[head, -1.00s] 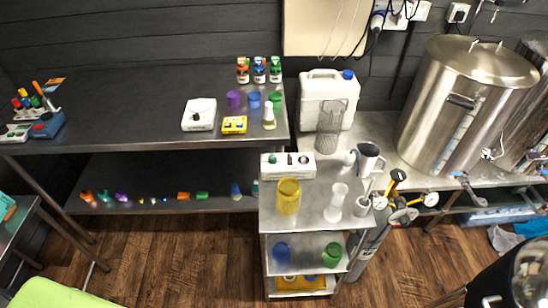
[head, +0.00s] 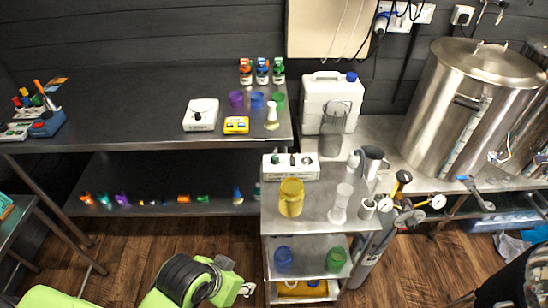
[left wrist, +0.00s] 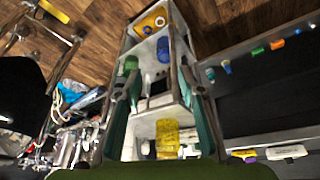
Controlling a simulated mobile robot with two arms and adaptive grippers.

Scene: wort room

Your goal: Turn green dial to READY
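A white control box (head: 291,166) stands at the back of the steel cart's top shelf (head: 322,212). A small green dial (head: 278,160) shows on its left part, with darker knobs beside it. The dial's pointer and any READY marking are too small to read. My left gripper (head: 246,290) is low at the front left of the cart, apart from the box. In the left wrist view its two fingers (left wrist: 163,85) are spread, with the cart seen between them and nothing held. My right gripper is in neither view.
A yellow cup (head: 291,197) stands on the cart in front of the box, and a clear cylinder (head: 341,203) is to its right. Blue (head: 283,259) and green (head: 335,259) beakers sit on the shelf below. Floor (head: 130,255) left of the cart is clear.

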